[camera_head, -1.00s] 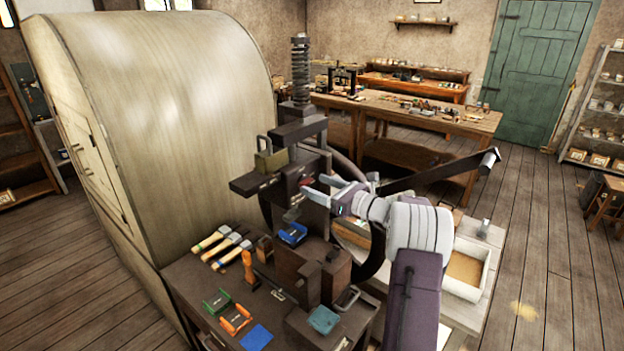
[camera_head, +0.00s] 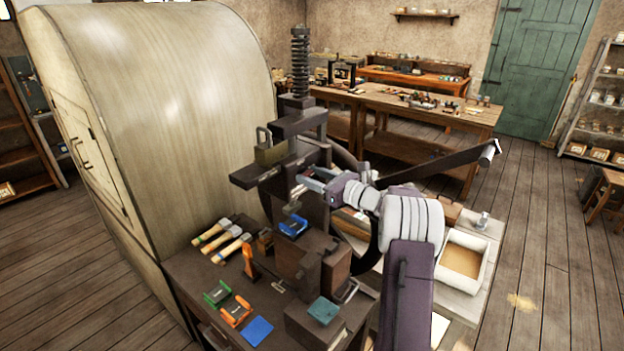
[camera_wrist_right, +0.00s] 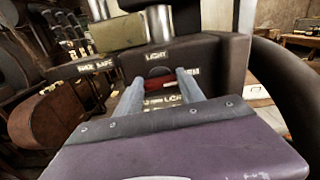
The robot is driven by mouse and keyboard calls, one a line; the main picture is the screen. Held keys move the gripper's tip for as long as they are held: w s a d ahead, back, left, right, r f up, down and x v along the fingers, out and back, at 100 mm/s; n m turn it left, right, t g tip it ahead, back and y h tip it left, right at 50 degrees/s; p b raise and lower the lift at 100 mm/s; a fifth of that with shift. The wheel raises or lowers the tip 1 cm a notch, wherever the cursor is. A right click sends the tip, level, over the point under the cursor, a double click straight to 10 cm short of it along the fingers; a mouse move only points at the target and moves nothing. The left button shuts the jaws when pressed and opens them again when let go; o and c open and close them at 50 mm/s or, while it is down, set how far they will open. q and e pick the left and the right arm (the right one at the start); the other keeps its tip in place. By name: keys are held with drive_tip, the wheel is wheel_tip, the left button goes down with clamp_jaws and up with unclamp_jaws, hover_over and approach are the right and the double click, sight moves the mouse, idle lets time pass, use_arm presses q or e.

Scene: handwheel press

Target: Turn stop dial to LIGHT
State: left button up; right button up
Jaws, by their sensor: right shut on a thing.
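The dark handwheel press (camera_head: 312,210) stands on the workbench, with its screw and spring on top. The stop dial (camera_wrist_right: 160,84) is on the press face in the right wrist view; a red part with pale marking shows, with a dark rounded edge above it. A LIGHT label (camera_wrist_right: 157,55) is on the dark block above the dial. My right gripper (camera_head: 304,184) is shut on the dial, and its two fingers (camera_wrist_right: 161,88) stand on either side of the red part. The fingers hide part of the dial, so its exact setting is unclear. My left gripper is not in view.
A brass padlock-like block (camera_head: 270,150) sits on the press's upper part. A blue piece (camera_head: 293,226) rests on the press bed. A long lever (camera_head: 440,166) extends right, behind my right arm.

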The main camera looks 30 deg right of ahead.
drive_tip(key=shift+a+f+n+b, duration=0.1)
drive_tip(key=shift+f+n+b, duration=0.05)
drive_tip(key=shift+n+b, duration=4.75)
drive_tip(key=shift+a+f+n+b, duration=0.1)
drive_tip(key=shift+n+b, duration=3.7)
drive_tip(key=shift+b, duration=2.15)
drive_tip(key=o, duration=1.4)
drive_tip(key=shift+c, duration=0.2)
drive_tip(key=shift+s, duration=0.15)
drive_tip(key=b+v, duration=0.2)
drive_tip(key=v, duration=0.7)
